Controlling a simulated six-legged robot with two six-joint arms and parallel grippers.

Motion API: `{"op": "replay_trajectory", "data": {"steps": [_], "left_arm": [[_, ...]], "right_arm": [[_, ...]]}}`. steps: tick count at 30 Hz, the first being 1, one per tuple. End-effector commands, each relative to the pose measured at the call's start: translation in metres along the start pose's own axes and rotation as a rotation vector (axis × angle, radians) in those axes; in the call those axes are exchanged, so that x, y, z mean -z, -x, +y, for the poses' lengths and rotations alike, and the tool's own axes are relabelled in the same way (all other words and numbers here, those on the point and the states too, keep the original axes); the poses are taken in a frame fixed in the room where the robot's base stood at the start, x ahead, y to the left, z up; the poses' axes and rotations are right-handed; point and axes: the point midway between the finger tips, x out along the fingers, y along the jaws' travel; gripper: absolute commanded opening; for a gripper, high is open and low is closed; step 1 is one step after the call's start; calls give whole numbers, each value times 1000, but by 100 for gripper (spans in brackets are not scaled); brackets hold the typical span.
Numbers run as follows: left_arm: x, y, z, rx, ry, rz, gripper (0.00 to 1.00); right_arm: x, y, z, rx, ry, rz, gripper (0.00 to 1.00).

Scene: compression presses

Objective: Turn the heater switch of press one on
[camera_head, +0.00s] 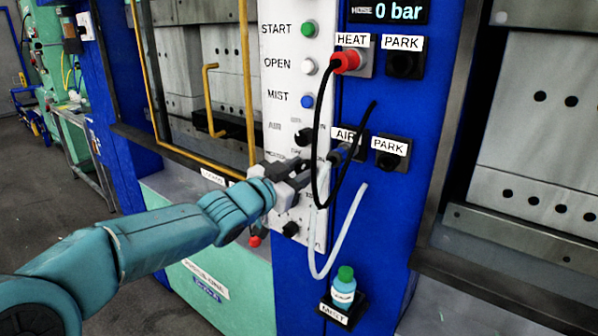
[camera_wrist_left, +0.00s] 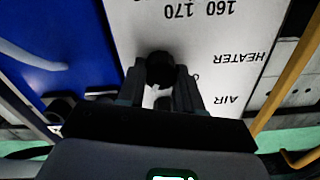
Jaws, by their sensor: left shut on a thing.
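The white control panel (camera_head: 283,50) of the press carries START, OPEN and MIST buttons, with black knobs below. In the left wrist view, upside down, a black knob (camera_wrist_left: 160,68) sits level with the HEATER label (camera_wrist_left: 240,58); I take it as the heater switch. My left gripper (camera_head: 298,176) is at the panel, below the AIR knob (camera_head: 303,137). In the left wrist view the two fingers (camera_wrist_left: 160,90) are around the heater knob, shut on it. The knob's pointer is hidden, so its setting cannot be told. My right gripper is not in view.
A black cable hangs from the red HEAT plug (camera_head: 347,61) in front of the panel's right edge. A clear hose (camera_head: 345,235) loops below. PARK sockets (camera_head: 404,65) are at the right. A green-capped MIST bottle (camera_head: 343,287) stands lower right. A yellow rail runs left.

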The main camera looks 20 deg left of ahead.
Motion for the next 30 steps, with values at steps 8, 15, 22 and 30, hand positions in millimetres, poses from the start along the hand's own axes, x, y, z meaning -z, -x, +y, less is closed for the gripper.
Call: {"op": "replay_trajectory", "data": {"steps": [8, 15, 22, 30], "left_arm": [[0, 0, 0, 0, -1, 1, 60], [0, 4, -1, 1, -1, 1, 60], [0, 49, -1, 4, -1, 2, 60], [1, 120, -2, 4, -2, 1, 60]], "right_arm": [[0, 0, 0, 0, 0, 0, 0], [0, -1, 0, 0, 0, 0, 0], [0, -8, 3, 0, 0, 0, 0], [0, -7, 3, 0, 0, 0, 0]]}}
